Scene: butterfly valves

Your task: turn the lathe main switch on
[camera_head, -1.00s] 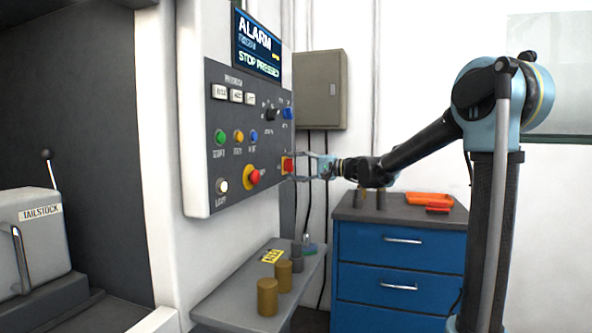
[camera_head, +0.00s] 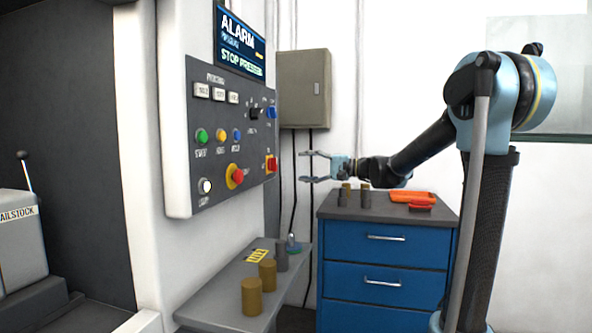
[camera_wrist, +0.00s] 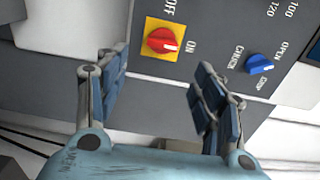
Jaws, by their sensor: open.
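The lathe main switch (camera_head: 271,163) is a red rotary knob on a yellow plate, on the right edge of the grey control panel. In the wrist view the main switch (camera_wrist: 162,41) sits above and between my fingers, with OFF printed above it and ON to its right. Its red handle looks roughly crosswise there, pointing towards the ON side, but its exact angle is hard to tell. My gripper (camera_head: 310,166) is open and empty, to the right of the switch and apart from it. In the wrist view my gripper (camera_wrist: 158,92) has its fingers spread wide.
A red emergency button (camera_head: 236,177) and a blue chuck knob (camera_wrist: 260,64) are on the same panel. The screen (camera_head: 241,40) reads ALARM, STOP PRESSED. A grey shelf (camera_head: 215,303) with brass cylinders is below; a blue drawer cabinet (camera_head: 385,262) stands under my arm.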

